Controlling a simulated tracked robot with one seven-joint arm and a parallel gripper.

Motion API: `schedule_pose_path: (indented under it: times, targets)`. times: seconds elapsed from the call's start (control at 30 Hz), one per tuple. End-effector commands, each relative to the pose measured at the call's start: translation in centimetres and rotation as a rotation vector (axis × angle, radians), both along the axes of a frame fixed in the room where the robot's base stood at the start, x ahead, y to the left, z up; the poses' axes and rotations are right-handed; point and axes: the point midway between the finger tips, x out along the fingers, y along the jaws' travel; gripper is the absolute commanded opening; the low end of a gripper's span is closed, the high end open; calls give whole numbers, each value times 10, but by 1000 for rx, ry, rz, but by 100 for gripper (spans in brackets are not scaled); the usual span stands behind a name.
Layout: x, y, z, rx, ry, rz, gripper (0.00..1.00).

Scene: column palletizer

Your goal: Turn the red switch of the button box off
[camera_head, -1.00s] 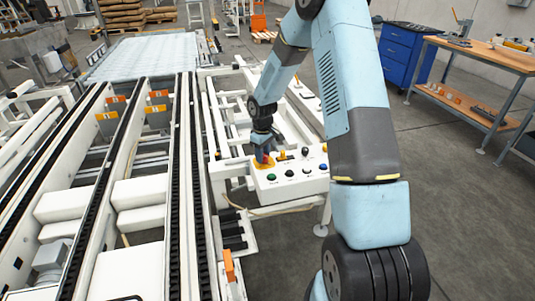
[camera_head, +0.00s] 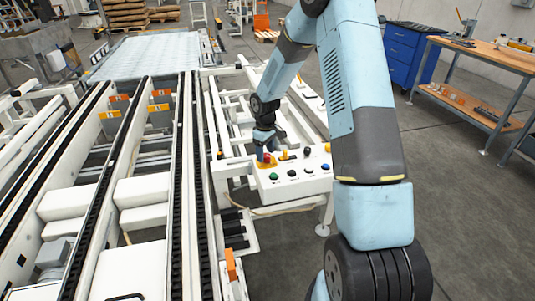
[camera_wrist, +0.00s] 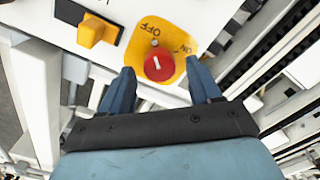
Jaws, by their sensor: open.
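The red switch (camera_wrist: 159,67) is a round red knob with a white mark, on a yellow plate lettered OFF and ON in the wrist view. The white mark points neither clearly at OFF nor clearly at ON. My gripper (camera_wrist: 161,80) is open, with one blue finger on each side just below the knob in the picture; I cannot tell whether either touches it. In the head view my gripper (camera_head: 266,158) is over the yellow plate at the left of the white button box (camera_head: 290,190), and hides most of the switch.
The box also carries green (camera_head: 273,177), black and blue (camera_head: 325,167) buttons. Conveyor rails (camera_head: 175,190) run to the left. A workbench (camera_head: 480,55) stands at the right.

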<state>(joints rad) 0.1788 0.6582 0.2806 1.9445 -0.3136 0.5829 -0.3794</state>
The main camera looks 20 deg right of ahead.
Motion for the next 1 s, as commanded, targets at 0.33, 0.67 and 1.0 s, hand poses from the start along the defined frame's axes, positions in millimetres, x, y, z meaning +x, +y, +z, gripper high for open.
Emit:
schedule_pose_path:
  times: [0.33, 0.67, 1.0]
  targets:
    - [1, 0, 67, 0, -5, -1, 63]
    - [1, 0, 116, 0, -1, -1, 63]
    - [1, 0, 126, 1, 1, -1, 63]
